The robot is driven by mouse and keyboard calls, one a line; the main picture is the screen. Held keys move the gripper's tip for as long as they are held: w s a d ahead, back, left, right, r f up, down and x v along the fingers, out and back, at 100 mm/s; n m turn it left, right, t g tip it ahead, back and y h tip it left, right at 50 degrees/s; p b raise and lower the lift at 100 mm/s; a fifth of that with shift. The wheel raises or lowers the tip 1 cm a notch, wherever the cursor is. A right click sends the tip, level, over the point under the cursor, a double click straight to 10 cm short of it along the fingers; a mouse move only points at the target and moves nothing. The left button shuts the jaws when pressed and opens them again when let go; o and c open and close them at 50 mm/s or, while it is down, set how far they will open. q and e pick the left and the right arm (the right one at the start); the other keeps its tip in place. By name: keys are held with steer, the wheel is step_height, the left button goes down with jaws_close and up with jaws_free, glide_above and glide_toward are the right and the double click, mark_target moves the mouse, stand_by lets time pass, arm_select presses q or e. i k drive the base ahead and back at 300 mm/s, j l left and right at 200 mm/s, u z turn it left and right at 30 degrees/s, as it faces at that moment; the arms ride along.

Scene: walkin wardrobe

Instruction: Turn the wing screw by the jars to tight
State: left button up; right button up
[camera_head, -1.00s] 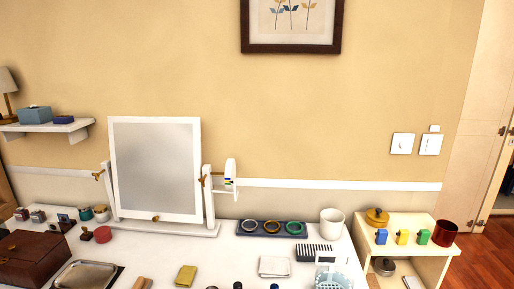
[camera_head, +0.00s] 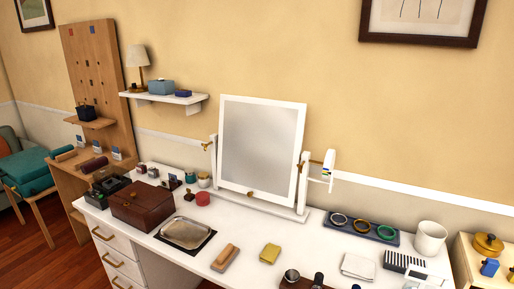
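A white-framed mirror (camera_head: 261,145) stands tilted between two white posts on the dresser. A brass wing screw (camera_head: 207,146) sticks out of the left post, above small lidded jars (camera_head: 204,180). A second brass wing screw (camera_head: 315,162) is at the right post, beside a white holder. How tight either screw is cannot be told from here. A small brass knob (camera_head: 250,194) is at the mirror's lower edge. Neither of my grippers is in view.
On the white dresser (camera_head: 290,238) are a brown leather box (camera_head: 142,204), a silver tray (camera_head: 186,232), a brush (camera_head: 225,257), a yellow cloth (camera_head: 270,253) and a ring tray (camera_head: 360,229). A wall shelf (camera_head: 165,100) with a lamp hangs above left.

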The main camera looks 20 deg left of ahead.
mark_target(206, 146)
steer(key=i+j+u, duration=0.15)
steer(key=j, duration=0.35)
steer(key=i+j+u, duration=0.1)
steer(key=j, duration=0.35)
steer(key=i+j+u, duration=0.15)
steer(key=j, duration=0.3)
steer(key=i+j+u, duration=0.1)
steer(key=j, duration=0.35)
steer(key=i+j+u, duration=0.15)
steer(key=j, duration=0.25)
steer(key=i+j+u, duration=0.1)
steer(key=i+j, duration=0.2)
steer(key=i+j+u, duration=0.15)
steer(key=j, duration=0.35)
steer(key=i, duration=0.1)
